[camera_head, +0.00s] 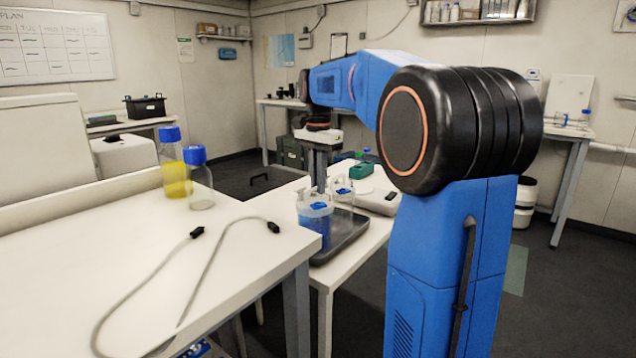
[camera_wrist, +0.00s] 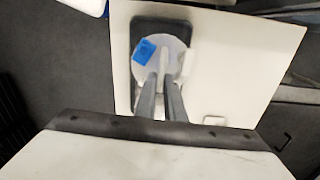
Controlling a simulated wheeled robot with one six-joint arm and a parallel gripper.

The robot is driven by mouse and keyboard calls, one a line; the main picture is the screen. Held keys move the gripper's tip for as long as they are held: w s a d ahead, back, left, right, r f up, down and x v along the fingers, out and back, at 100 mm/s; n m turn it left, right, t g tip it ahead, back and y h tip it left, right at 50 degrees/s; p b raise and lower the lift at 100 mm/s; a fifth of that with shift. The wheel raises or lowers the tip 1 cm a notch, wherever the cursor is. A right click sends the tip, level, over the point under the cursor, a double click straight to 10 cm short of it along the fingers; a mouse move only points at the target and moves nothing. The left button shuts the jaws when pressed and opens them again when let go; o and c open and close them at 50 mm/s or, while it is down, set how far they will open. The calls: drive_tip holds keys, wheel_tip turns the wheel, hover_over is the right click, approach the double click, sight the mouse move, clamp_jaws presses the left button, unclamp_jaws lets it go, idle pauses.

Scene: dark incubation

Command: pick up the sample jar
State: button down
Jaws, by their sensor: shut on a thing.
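My gripper (camera_head: 319,185) points straight down over the jars. In the wrist view, my gripper (camera_wrist: 164,78) is shut on the upright part of a round, pale jar lid (camera_wrist: 176,50) with a blue tag. The head view does not show clearly whether the jar's base is touching the tray.
A dark tray (camera_head: 345,240) lies on the white table, with a grey device (camera_head: 380,201) behind it. On the nearer bench are a yellow-filled bottle (camera_head: 175,178), a clear blue-capped bottle (camera_head: 200,188) and a loose grey cable (camera_head: 205,272).

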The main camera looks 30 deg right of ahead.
idle(0.5)
drive_tip(key=shift+r, duration=3)
